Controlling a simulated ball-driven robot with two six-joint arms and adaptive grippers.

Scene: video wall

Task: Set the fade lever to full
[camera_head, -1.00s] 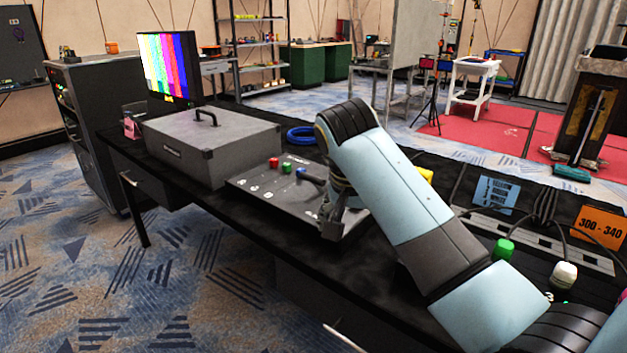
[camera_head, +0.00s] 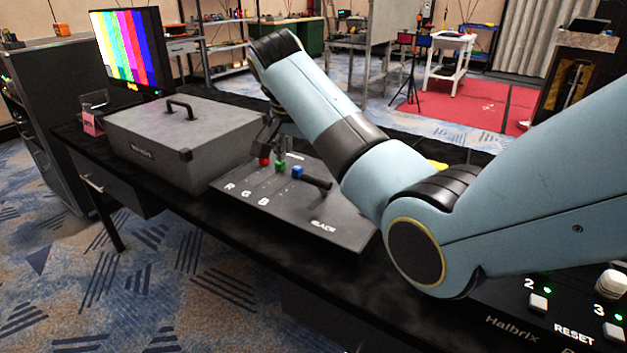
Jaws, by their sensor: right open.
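The grey control panel (camera_head: 270,205) lies on the dark desk. It has red (camera_head: 264,161), green (camera_head: 280,166) and blue (camera_head: 297,171) knobs in a row, above the letters R, G and B. The dark lever handle (camera_head: 317,182) sits just right of the blue knob, with the word BLACK printed at the near end of its side. A small label at the far edge is too small to read. My right gripper (camera_head: 266,146) is open and empty, pointing down near the red knob, left of the lever. My left gripper is out of view.
A grey case (camera_head: 150,155) with a handle stands left of the panel, and a colour-bar monitor (camera_head: 130,55) behind it. A button box (camera_head: 510,320) is at the lower right. My right arm covers the desk right of the panel.

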